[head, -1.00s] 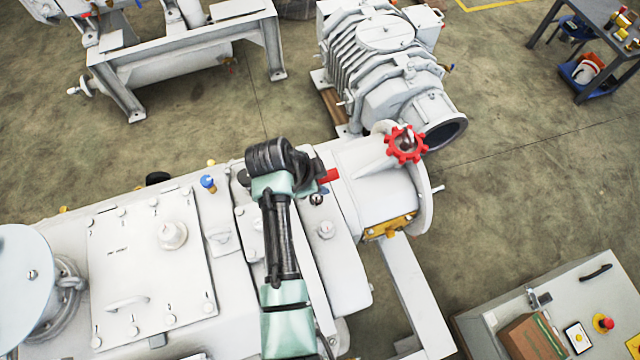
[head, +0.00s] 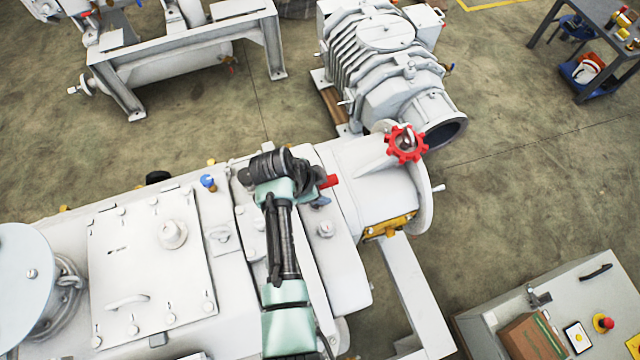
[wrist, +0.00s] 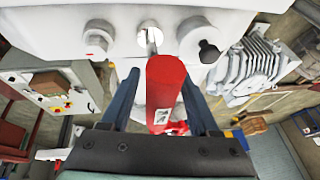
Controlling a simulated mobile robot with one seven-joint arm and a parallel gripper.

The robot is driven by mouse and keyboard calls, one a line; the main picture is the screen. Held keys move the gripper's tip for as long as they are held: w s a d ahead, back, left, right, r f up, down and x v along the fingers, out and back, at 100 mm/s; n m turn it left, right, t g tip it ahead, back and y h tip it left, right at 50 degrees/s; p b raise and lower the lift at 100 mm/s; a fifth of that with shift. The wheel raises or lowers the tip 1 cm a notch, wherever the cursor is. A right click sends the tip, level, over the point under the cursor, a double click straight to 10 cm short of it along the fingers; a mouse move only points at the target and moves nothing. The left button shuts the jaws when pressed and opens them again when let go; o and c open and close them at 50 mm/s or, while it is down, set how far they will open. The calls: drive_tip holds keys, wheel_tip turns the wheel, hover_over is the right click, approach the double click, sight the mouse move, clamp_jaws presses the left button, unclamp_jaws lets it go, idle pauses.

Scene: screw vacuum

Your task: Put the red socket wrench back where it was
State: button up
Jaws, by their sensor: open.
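The red socket wrench (wrist: 165,88) shows in the wrist view as a red handle with a metal shank. The shank end meets a round fitting (wrist: 150,36) on the white machine face; I cannot tell whether it is seated. In the head view only a small red part of the wrench (head: 331,181) shows beside my arm's end. My gripper (wrist: 160,84) is open, with one dark blue finger on each side of the handle. Gaps show beside the handle. In the head view my gripper (head: 320,200) is mostly hidden by my wrist.
A red handwheel (head: 406,145) stands on the white machine (head: 150,250) to the right. A black knob (wrist: 208,52) sits right of the wrench in the wrist view. A grey cabinet (head: 590,275) with a cardboard box (head: 530,338) stands at lower right. Open floor lies beyond.

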drive_tip(key=shift+r, duration=0.1)
drive_tip(key=shift+r, duration=0.2)
drive_tip(key=b+v, duration=0.1)
drive_tip(key=v, duration=1.1)
drive_tip(key=w+r+n+t+y, duration=0.1)
drive_tip(key=w+r+n+t, duration=0.35)
drive_tip(key=r, duration=0.95)
drive_tip(key=w+r+n+t+y, duration=0.2)
drive_tip(key=w+r+t, duration=0.5)
drive_tip(key=r, duration=0.7)
drive_tip(key=s+d+r+n+t, duration=0.1)
drive_tip(key=s+r+n+t, duration=0.15)
drive_tip(key=r, duration=0.55)
drive_tip(key=s+d+r+n+t, duration=0.1)
drive_tip(key=r+t, duration=0.2)
drive_tip(key=r, duration=0.5)
drive_tip(key=s+d+r+n+t, duration=0.1)
drive_tip(key=s+r+n+t, duration=0.3)
drive_tip(key=s+r, duration=0.9)
wheel_tip(320, 180, up, 3)
drive_tip(key=t, duration=0.3)
drive_tip(key=shift+n+y, duration=0.4)
drive_tip(key=shift+f, duration=0.1)
drive_tip(key=shift+c, duration=0.2)
